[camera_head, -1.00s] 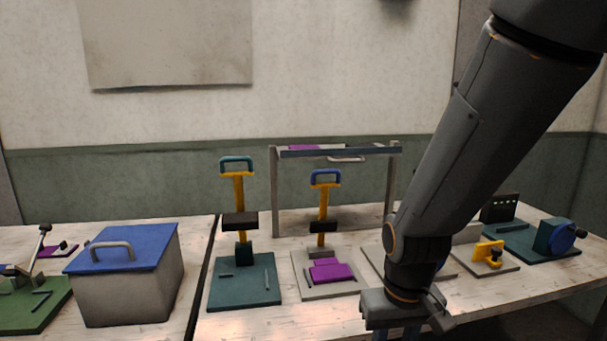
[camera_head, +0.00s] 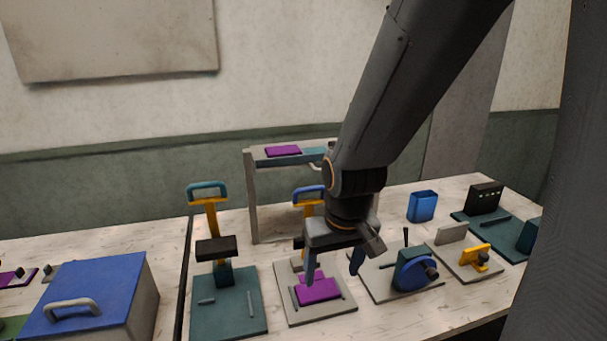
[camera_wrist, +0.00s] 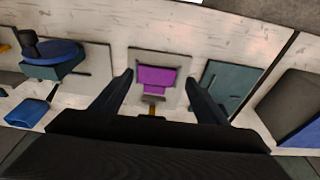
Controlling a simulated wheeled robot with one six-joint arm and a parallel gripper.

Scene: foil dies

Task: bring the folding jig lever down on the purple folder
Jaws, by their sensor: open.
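The purple folder (camera_head: 318,290) lies on the grey base (camera_head: 292,312) of a jig; it also shows between my fingers in the wrist view (camera_wrist: 156,78). This jig's yellow lever stands up behind the folder, with a blue handle (camera_head: 308,193) on top. My arm hides part of the lever; a bit of yellow (camera_wrist: 152,110) shows in the wrist view. My gripper (camera_head: 335,275) is open and empty, pointing down above the folder's jig, in front of the lever. I cannot tell its exact height above the base.
A similar jig with a teal handle (camera_head: 207,188) and teal base (camera_head: 230,318) stands close to the left. A blue-lidded box (camera_head: 90,285) is further left. A blue-wheeled device (camera_head: 412,272) is close to the right. A rack (camera_head: 251,205) stands behind, with a purple piece (camera_head: 283,151) on top.

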